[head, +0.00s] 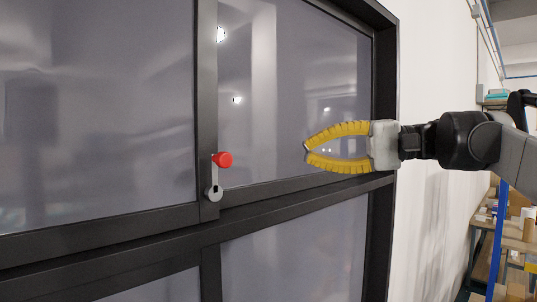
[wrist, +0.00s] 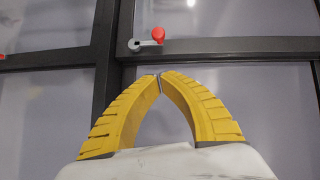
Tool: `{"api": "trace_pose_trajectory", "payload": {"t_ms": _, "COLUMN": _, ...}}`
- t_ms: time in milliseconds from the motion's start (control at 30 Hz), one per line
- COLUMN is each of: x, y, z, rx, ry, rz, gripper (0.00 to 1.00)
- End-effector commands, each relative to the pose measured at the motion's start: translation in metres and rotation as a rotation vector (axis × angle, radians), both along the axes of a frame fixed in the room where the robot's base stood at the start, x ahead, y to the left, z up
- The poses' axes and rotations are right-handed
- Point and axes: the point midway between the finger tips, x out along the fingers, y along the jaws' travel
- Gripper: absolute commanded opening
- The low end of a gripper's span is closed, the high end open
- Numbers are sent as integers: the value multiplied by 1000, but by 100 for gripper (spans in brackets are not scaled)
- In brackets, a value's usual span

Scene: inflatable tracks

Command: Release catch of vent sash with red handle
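The red handle (head: 222,159) is a round knob at the top of a grey catch lever (head: 213,181), which stands upright on a dark vertical window bar between two upper panes. In the wrist view the red handle (wrist: 157,34) appears beyond the fingertips, with its lever lying sideways in that picture. My gripper (head: 306,149) is to the right of the handle in the head view, in front of the right-hand pane and apart from the handle. Its yellow fingers curve together, tips almost meeting, with nothing between them. The wrist view shows the tips (wrist: 160,76) closed to a thin gap.
A dark frame (head: 384,150) surrounds the window, with a horizontal bar (head: 285,208) below the upper panes. A second red piece (wrist: 2,56) is cut off at the wrist view's left edge. Shelving with boxes (head: 515,235) stands at far right. Space between gripper and handle looks clear.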

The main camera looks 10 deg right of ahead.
Motion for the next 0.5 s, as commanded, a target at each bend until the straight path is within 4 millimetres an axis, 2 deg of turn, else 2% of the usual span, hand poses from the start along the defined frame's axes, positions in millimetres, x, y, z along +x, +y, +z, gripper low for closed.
{"api": "trace_pose_trajectory", "payload": {"t_ms": 500, "x": 26, "y": 95, "z": -8, "rx": 0, "ry": 0, "rz": 2, "gripper": 0}}
